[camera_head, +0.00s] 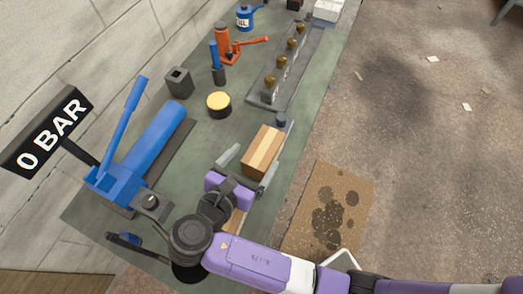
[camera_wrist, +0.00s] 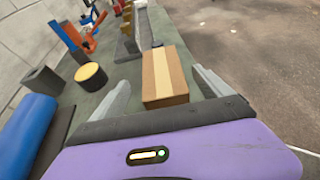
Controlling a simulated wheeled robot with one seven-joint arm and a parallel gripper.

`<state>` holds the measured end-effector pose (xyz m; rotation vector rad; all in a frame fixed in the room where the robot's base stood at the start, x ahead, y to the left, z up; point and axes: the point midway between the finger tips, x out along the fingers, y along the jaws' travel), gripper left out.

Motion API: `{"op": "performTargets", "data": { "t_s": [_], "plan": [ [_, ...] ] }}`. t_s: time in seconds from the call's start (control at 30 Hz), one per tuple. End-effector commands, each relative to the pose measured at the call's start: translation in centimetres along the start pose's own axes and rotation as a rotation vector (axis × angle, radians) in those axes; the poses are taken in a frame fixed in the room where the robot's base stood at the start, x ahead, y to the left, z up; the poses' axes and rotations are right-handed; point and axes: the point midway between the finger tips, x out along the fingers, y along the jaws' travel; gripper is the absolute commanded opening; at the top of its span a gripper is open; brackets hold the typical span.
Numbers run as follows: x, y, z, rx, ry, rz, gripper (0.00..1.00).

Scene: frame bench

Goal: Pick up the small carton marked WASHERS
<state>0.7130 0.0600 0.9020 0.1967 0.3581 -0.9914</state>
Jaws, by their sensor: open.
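A small brown cardboard carton (camera_head: 262,151) with a pale tape strip along its top sits on the green bench top, near the bench's right edge. No WASHERS marking is readable on it. My gripper (camera_head: 254,156) is open, with one finger on either side of the carton's near part. In the wrist view the carton (camera_wrist: 164,76) lies between the two fingers of my gripper (camera_wrist: 160,78), with a gap showing on each side. I cannot tell how high the fingertips are relative to the carton.
A small dark cylinder (camera_head: 281,119) stands just behind the carton. A grey rack with brown-topped pieces (camera_head: 270,84) lies beyond. A yellow-topped round tin (camera_head: 218,102) and blue hand pump (camera_head: 150,140) are to the left. Stained cardboard (camera_head: 345,190) lies on the floor at right.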

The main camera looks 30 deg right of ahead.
Motion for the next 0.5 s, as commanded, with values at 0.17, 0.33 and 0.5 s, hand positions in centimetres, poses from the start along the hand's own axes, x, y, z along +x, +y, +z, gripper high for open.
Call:
{"op": "performTargets", "data": {
  "t_s": [0.17, 0.33, 0.5],
  "plan": [
    [1.9, -0.1, 0.0, -0.001, 0.001, -0.003, 0.89],
    [4.0, -0.4, 0.1, -0.001, 0.0, -0.005, 0.89],
    [6.2, -0.4, 0.0, 0.0, 0.001, -0.003, 0.89]
  ]
}}
